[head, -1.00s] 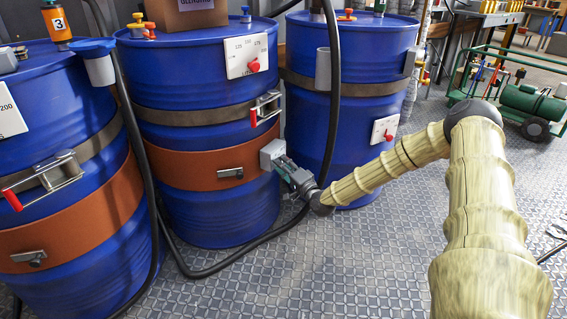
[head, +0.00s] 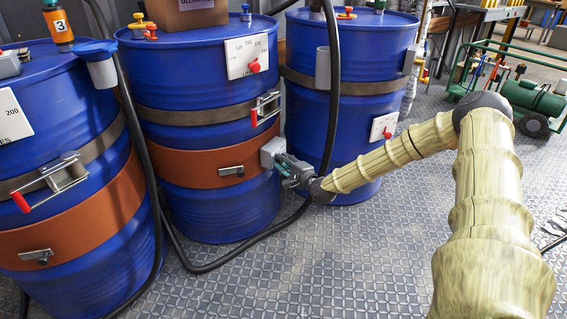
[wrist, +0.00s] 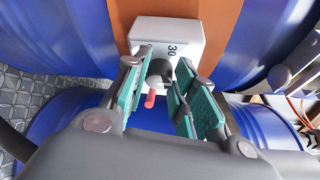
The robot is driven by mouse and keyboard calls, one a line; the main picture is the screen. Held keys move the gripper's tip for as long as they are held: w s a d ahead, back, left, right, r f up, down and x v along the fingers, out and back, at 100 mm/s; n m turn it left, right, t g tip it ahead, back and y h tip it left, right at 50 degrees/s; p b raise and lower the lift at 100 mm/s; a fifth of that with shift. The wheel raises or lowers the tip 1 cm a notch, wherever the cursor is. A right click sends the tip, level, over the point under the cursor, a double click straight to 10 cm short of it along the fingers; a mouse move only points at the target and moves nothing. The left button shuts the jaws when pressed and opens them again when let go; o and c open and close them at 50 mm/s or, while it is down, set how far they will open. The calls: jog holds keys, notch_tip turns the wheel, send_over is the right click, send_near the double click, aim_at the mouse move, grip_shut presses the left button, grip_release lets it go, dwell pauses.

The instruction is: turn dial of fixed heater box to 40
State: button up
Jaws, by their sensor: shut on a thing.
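The heater box (head: 270,152) is a small pale grey box fixed on the orange band (head: 205,168) around the middle blue drum. In the wrist view the box (wrist: 150,32) shows the number 30 on its face. Its dial (wrist: 159,70) is a dark grey knob, with a red pointer (wrist: 150,98) sticking out towards the bottom of that view. My gripper (head: 290,169) is at the box's front. Its teal-padded fingers are on either side of the dial and shut on it. The other scale numbers are hidden or out of view.
Blue drums stand left (head: 70,160) and right (head: 345,120) of the middle drum (head: 210,85). A black hose (head: 332,90) hangs close behind my gripper and runs along the floor. A red-handled clamp (head: 265,108) sits above the box. Patterned floor (head: 340,265) in front is clear.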

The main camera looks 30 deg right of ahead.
jog(key=shift+f, duration=0.1)
jog(key=o, duration=1)
jog(key=shift+s, duration=0.15)
jog(key=shift+s+d+r, duration=0.1)
jog(key=shift+s+r, duration=0.1)
jog(key=shift+s, duration=1.75)
jog(key=shift+s+d+r, duration=0.1)
jog(key=shift+s+r, duration=0.1)
jog(key=shift+s, duration=1.75)
jog(key=shift+s+d+r, duration=0.1)
jog(key=shift+s+r, duration=0.1)
jog(key=shift+s, duration=1.75)
jog(key=shift+a, duration=0.1)
